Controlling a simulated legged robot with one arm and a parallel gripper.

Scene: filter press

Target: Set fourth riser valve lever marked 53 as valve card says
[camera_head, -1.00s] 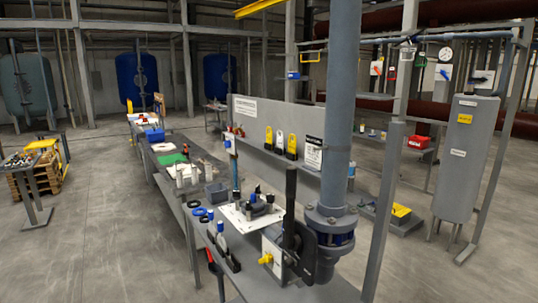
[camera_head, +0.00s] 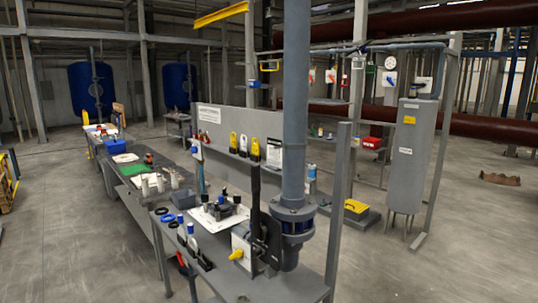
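A row of small coloured handles and plates hangs on the pipe frame at the back right. It has a red handle (camera_head: 312,76), a second red one (camera_head: 330,76), a green-edged piece (camera_head: 371,77) and a blue one (camera_head: 390,80). They are too small for me to read any number, so I cannot tell which is marked 53. A white printed sheet (camera_head: 294,156) is on the grey panel; its text is unreadable, and I cannot tell if it is the valve card. My gripper is not in view.
A bench (camera_head: 215,262) with a thick grey pipe (camera_head: 296,110) and a tall black lever (camera_head: 256,190) stands in front. A grey tank (camera_head: 407,155) stands at right, with a yellow case (camera_head: 355,207) on a low platform. Floor at far right is mostly clear.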

